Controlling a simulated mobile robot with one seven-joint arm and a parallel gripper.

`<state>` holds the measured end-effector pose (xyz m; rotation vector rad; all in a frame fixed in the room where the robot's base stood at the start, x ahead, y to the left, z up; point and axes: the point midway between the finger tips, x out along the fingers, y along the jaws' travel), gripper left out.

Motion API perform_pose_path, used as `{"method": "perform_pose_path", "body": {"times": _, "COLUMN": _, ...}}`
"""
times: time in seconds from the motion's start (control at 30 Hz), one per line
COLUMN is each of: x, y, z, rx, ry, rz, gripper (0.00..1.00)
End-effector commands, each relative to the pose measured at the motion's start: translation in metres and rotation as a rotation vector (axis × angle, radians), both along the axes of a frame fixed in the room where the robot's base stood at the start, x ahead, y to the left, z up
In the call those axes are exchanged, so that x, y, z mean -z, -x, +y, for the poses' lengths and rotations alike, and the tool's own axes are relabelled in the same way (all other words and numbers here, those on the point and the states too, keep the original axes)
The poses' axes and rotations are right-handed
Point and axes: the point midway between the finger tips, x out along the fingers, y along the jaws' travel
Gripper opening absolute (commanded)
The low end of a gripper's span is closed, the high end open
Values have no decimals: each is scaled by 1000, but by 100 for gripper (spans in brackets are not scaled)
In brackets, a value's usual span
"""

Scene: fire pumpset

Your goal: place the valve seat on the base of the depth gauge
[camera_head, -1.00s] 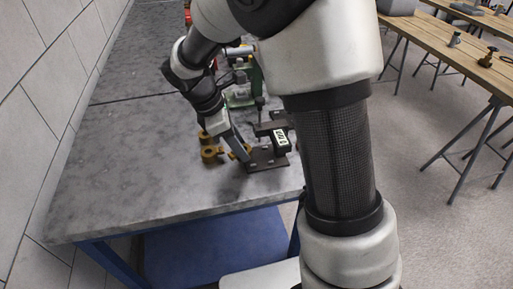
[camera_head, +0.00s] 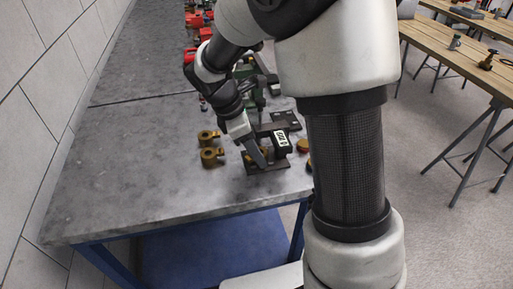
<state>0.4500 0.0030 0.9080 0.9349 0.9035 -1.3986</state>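The depth gauge (camera_head: 281,139) stands near the table's right edge, with a dark body and a white display. Its dark flat base (camera_head: 262,169) lies on the table below the display. My gripper (camera_head: 263,160) points down over the base, its fingertips just above or at the plate. A small brass piece, seemingly the valve seat (camera_head: 248,158), shows beside the fingers and appears held between them. The fingers hide most of it. I cannot tell whether it touches the base.
Two brass parts (camera_head: 210,156) with holes stand left of the gauge. A round brass piece (camera_head: 302,145) lies to its right, near my arm. Green and red pump parts are farther back. The table's front left is clear.

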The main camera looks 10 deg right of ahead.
Motion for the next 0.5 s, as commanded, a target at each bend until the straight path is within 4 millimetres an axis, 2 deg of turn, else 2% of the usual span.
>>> {"method": "perform_pose_path", "body": {"times": 0.27, "x": -2, "y": 0, "z": 0, "rx": 0, "ry": 0, "rz": 0, "gripper": 50}}
{"method": "perform_pose_path", "body": {"times": 0.37, "x": -10, "y": 0, "z": 3, "rx": -1, "ry": 0, "rz": -2, "gripper": 50}}
{"method": "perform_pose_path", "body": {"times": 0.5, "x": -34, "y": -1, "z": 12, "rx": -2, "ry": 0, "rz": -4, "gripper": 50}}
